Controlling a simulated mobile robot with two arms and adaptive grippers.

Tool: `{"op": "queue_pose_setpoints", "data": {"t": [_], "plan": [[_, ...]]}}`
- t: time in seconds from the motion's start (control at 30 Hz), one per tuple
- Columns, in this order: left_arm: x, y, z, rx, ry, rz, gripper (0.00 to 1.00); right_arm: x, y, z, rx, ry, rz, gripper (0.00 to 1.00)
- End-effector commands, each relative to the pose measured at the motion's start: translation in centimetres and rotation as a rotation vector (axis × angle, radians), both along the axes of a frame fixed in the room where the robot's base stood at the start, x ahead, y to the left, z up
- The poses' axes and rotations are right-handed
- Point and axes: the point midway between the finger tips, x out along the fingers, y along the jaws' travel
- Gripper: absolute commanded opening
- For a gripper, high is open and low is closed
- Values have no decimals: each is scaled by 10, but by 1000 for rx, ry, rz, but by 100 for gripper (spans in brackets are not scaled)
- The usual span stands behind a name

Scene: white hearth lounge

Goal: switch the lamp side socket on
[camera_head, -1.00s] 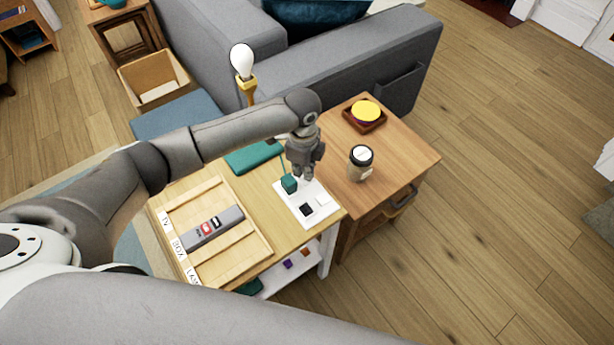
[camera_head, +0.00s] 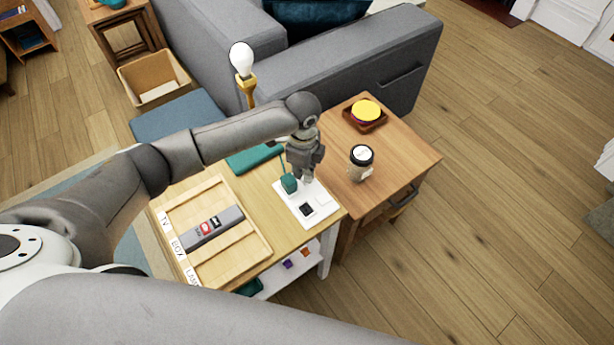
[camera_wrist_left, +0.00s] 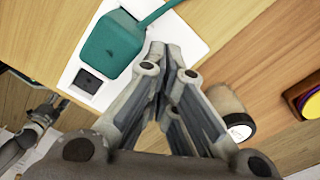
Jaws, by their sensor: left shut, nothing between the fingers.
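A white socket panel (camera_head: 318,213) lies at the front right corner of the light wood table. A teal plug (camera_head: 289,184) with a cord sits on its left part, and a black socket face (camera_head: 306,209) is bare. A pale raised square, perhaps a switch (camera_head: 323,199), is to the right. My left gripper (camera_head: 307,180) is shut and empty, low over the panel's back edge; I cannot tell whether it touches. In the left wrist view its fingertips (camera_wrist_left: 167,52) are beside the plug (camera_wrist_left: 113,43) and cover part of the panel. My right gripper (camera_wrist_left: 46,108) appears small and open there.
A lamp bulb (camera_head: 242,59) on a gold stem stands behind my left arm. A wooden tray (camera_head: 245,229) with a grey labelled box is left of the panel. A lidded jar (camera_head: 361,162) stands close right, on the brown side table (camera_head: 405,157). A yellow-topped item (camera_head: 366,110) is behind it.

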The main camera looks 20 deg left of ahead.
Motion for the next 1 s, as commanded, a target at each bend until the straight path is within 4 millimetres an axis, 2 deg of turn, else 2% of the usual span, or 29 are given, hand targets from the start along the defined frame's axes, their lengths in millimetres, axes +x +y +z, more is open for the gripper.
{"op": "queue_pose_setpoints", "data": {"t": [1.0], "plan": [[-1,0,-12,-1,1,0,0,-1,3,-3,4,1,0,40]]}}
